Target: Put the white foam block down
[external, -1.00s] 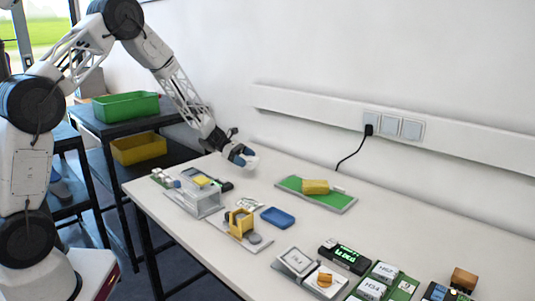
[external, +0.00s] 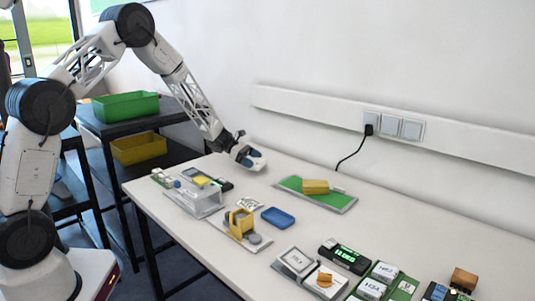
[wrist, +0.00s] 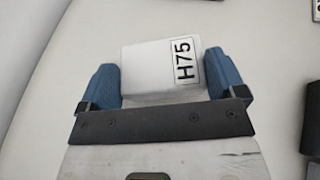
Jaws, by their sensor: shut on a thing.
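In the wrist view, a white foam block (wrist: 158,67) marked H75 sits between the two blue fingertips of my gripper (wrist: 160,80). My gripper is shut on it, and the block looks slightly tilted between the fingers. In the external view my gripper (external: 250,158) is low over the back left of the white table (external: 310,225). The block is small there and mostly hidden by the fingers. I cannot tell whether its underside touches the table.
A green mat (external: 325,200) with a yellow block (external: 315,187) lies to the right. A blue tray (external: 277,217), a yellow holder (external: 240,221) and a grey device (external: 200,195) stand nearer the front. Labelled white blocks (external: 371,288) sit at front right. The table around my gripper is clear.

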